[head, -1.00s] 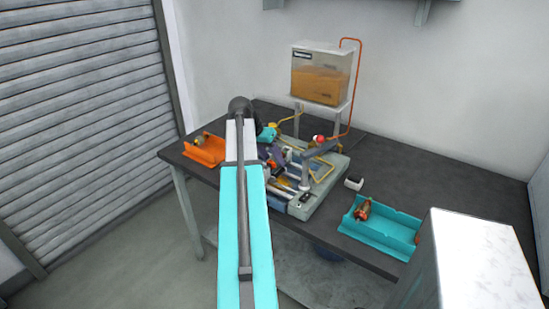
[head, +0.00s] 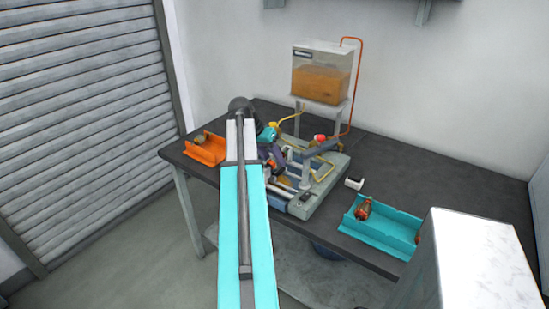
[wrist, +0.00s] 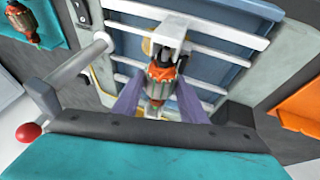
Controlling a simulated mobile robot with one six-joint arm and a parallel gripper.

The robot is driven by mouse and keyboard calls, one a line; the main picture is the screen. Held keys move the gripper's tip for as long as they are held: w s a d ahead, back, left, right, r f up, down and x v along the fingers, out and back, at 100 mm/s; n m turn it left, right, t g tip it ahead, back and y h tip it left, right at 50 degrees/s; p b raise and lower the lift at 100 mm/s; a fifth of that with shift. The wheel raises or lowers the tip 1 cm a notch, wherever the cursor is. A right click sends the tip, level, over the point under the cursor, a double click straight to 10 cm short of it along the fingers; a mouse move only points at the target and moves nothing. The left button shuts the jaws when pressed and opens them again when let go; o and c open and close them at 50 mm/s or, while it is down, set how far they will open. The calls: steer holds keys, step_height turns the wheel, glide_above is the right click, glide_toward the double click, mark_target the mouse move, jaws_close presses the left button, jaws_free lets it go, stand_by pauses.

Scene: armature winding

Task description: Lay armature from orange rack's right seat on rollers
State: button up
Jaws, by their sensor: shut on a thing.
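My gripper (wrist: 158,98) is shut on an armature (wrist: 163,74) with copper-orange windings and a pale shaft, seen between two purple fingers in the wrist view. The armature is over the blue bed of the machine, where pale rollers (wrist: 215,31) run across. I cannot tell whether it touches them. A white bracket hides part of its far end. In the head view my gripper (head: 272,157) is over the machine, partly hidden by my arm. The orange rack (head: 208,157) stands left of it with one armature (head: 201,140) at its left end; it also shows in the wrist view (wrist: 302,106).
A teal rack (head: 385,240) with armatures stands at the right. A tank with orange liquid (head: 320,83) stands behind the machine (head: 325,185). A post with a red knob (wrist: 28,132) rises close to my gripper.

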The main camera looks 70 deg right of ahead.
steer(key=shift+f, duration=0.15)
steer(key=o, duration=1.4)
steer(key=b+v, duration=0.2)
steer(key=v, duration=1.1)
steer(key=shift+a+r, duration=0.25)
steer(key=shift+r, duration=0.1)
steer(key=shift+w, duration=0.1)
